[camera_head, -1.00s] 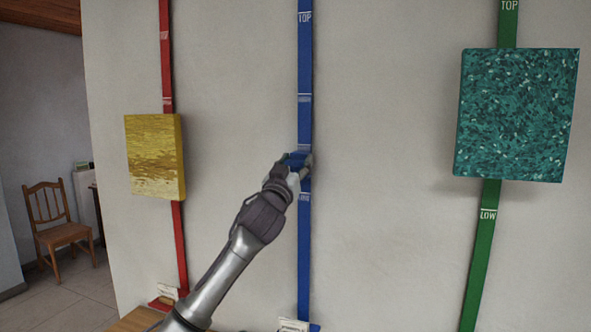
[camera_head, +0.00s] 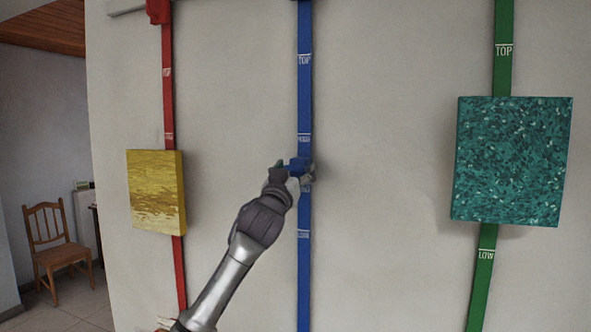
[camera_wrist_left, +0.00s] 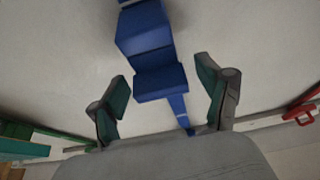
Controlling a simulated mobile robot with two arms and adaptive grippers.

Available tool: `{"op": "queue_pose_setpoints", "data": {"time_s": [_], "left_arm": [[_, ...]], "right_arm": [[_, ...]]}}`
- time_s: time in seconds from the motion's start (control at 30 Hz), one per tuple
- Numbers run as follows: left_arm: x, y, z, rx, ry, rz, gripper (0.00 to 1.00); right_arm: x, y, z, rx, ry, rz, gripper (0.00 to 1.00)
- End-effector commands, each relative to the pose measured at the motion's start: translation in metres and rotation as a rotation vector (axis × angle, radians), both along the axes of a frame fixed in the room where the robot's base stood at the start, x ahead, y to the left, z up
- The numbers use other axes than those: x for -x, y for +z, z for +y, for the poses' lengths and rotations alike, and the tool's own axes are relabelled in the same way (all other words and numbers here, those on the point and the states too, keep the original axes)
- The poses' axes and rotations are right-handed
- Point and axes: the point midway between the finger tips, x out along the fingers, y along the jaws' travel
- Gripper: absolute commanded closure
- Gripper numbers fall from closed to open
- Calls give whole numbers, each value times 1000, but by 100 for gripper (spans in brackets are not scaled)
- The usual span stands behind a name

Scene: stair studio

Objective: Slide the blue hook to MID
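The blue strap (camera_head: 304,95) runs up the wall in the head view. It has a TOP label high up and a blurred label (camera_head: 304,137) below that. The blue hook (camera_head: 298,163) is on the strap, a little below the blurred label and partly hidden by my left gripper (camera_head: 297,173). In the left wrist view the blue hook (camera_wrist_left: 161,82) lies between the two separated fingers of my left gripper (camera_wrist_left: 163,78), with gaps showing beside it. My right gripper is not in view.
A yellow panel (camera_head: 155,190) hangs on the red strap (camera_head: 168,100) at left. A teal panel (camera_head: 512,160) hangs on the green strap (camera_head: 483,280) at right. A wooden chair (camera_head: 60,250) stands far left.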

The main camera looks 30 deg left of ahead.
Motion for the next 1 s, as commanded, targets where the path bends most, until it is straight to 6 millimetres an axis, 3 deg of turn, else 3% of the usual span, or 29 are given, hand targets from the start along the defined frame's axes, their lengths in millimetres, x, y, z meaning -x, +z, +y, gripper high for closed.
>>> {"op": "queue_pose_setpoints", "data": {"time_s": [0.33,0.7,1.0], "left_arm": [[10,-6,-3,-1,-1,2,23],[77,-35,-19,-1,-1,1,23],[106,-47,-25,0,0,2,23]], "right_arm": [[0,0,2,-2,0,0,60],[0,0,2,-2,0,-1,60],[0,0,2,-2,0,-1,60]]}}
